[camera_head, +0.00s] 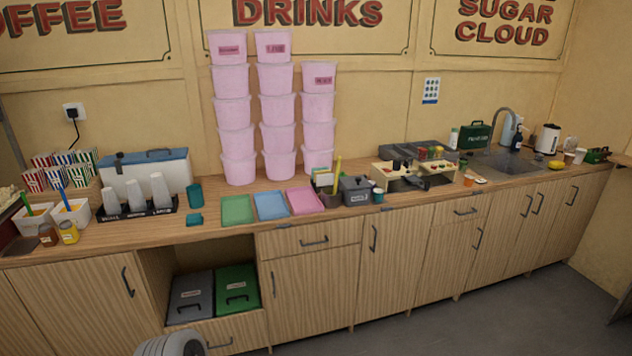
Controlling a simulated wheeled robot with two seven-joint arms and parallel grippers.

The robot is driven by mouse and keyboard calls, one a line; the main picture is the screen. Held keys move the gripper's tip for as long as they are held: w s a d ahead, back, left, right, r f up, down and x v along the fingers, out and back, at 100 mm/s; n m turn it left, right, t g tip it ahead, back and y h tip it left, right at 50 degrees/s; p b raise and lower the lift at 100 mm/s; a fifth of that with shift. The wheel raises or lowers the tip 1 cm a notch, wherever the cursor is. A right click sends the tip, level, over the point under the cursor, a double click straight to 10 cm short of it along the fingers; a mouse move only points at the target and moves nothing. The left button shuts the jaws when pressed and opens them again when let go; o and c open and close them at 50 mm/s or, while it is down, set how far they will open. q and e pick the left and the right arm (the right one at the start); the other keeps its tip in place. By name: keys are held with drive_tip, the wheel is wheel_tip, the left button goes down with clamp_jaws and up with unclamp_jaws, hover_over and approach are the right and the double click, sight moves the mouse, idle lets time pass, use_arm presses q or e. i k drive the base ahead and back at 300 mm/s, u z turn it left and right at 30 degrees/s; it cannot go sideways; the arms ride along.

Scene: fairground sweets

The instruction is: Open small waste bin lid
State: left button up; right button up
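A small dark grey bin (356,197) stands on the counter near its front edge, right of the pink tray. A lid with a handle sits on top of it and looks shut. Its front label is too small to read. Under the counter, a grey bin (190,310) and a green bin (238,301) stand side by side in an open bay, both with shut, handled lids. I cannot tell from the labels which one is the waste bin.
Green (237,210), blue (271,205) and pink (304,200) trays lie left of the small bin. Stacked pink tubs (277,138) stand behind them. A wooden rack (414,175) stands to the right, with a small teal cup (378,195) between. The floor (500,315) in front is clear.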

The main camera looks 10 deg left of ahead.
sight(357, 182)
drive_tip(key=z, duration=0.75)
drive_tip(key=i, duration=2.65)
drive_tip(key=u, duration=1.4)
